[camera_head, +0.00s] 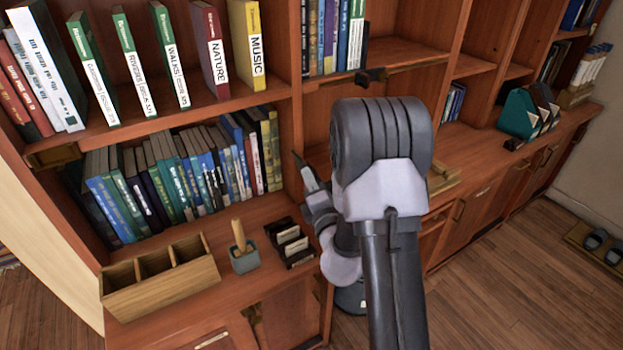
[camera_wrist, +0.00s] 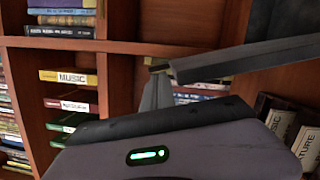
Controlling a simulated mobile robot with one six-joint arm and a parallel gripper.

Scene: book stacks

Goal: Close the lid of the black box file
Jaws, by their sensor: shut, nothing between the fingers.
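I cannot make out a black box file with a lid for sure in either view; my arm hides part of the shelf in the middle of the head view. My gripper (camera_head: 304,168) is shut and empty in the head view, in front of the upright between the left and middle bookcase bays. In the wrist view, dark gripper parts (camera_wrist: 160,78) show before the shelving, with nothing held. Dark slanted files (camera_head: 545,100) stand beside a teal one on the far right counter, well away from my gripper; whether any has a lid is unclear.
A wooden divided tray (camera_head: 160,278), a grey pot (camera_head: 244,260) and a dark holder with pale cards (camera_head: 289,243) stand on the left counter. Books fill the left shelves (camera_head: 180,178). Slippers on a mat (camera_head: 594,245) lie at right; the wooden floor (camera_head: 490,300) is clear.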

